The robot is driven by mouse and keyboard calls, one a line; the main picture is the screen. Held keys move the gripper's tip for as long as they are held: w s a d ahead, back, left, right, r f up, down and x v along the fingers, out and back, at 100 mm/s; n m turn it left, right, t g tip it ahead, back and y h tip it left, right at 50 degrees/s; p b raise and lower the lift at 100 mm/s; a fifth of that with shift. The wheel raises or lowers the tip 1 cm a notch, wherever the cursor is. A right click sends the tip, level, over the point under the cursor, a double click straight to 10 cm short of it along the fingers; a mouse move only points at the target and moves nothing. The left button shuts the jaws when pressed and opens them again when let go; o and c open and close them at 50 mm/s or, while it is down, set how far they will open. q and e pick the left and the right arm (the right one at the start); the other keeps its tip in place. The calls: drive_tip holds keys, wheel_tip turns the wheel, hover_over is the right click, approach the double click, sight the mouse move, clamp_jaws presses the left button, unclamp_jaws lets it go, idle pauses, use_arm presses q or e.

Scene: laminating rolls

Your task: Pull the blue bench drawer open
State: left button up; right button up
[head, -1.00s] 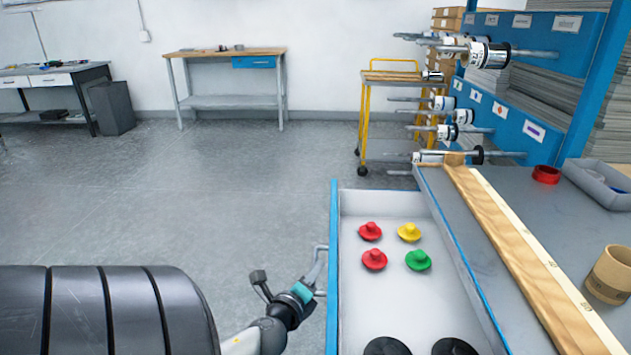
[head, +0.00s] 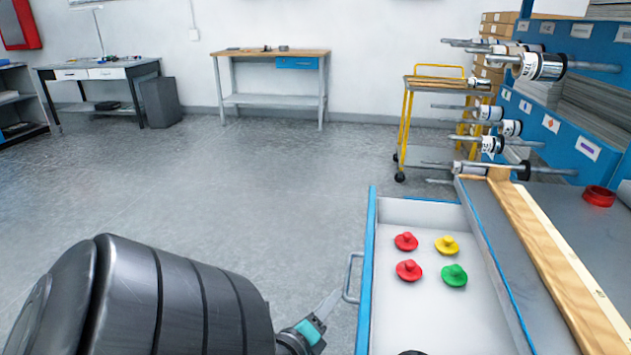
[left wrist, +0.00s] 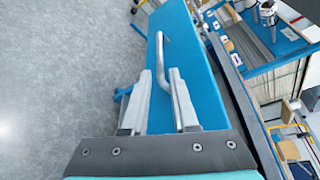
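The blue bench drawer (head: 366,275) stands open, its pale tray showing to the left of the bench top. Its metal bar handle (head: 349,280) is on the blue front. My left gripper (head: 331,302) is just left of the handle's near end in the head view. In the left wrist view its two pale fingers (left wrist: 162,76) are spread apart, and the bent handle (left wrist: 164,52) runs along the blue front (left wrist: 203,82) ahead of and between them. I cannot tell whether a finger touches it. My right gripper is not in view.
Red, yellow and green knobbed discs (head: 408,270) lie in the drawer. A yellow cart (head: 408,130) and rolls on rods (head: 540,67) stand beyond.

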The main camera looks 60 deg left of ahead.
use_arm(q)
drive_tip(key=shift+b+v, duration=0.45)
drive_tip(key=shift+v, duration=2.2)
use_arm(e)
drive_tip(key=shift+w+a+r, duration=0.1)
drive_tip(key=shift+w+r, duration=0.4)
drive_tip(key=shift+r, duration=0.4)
use_arm(q)
drive_tip(key=s+d+f+n+g+h+p, duration=0.1)
drive_tip(key=d+f+n+g+h+p, duration=0.25)
drive_tip(key=f, duration=0.75)
drive_tip(key=s+d+f+n+g+h+p, duration=0.15)
drive_tip(key=d+f+n, duration=0.4)
drive_tip(key=f, duration=0.55)
drive_tip(key=s+d+f+n+g+h+p, duration=0.2)
drive_tip(key=s+d+f+n+g+p, duration=0.2)
drive_tip(key=s+f, duration=0.6)
drive_tip(key=d+n+g, duration=0.1)
drive_tip(key=n+g, duration=0.1)
drive_tip(key=n, duration=0.1)
drive_tip(key=shift+s+f, duration=0.2)
drive_tip(key=shift+f, duration=0.2)
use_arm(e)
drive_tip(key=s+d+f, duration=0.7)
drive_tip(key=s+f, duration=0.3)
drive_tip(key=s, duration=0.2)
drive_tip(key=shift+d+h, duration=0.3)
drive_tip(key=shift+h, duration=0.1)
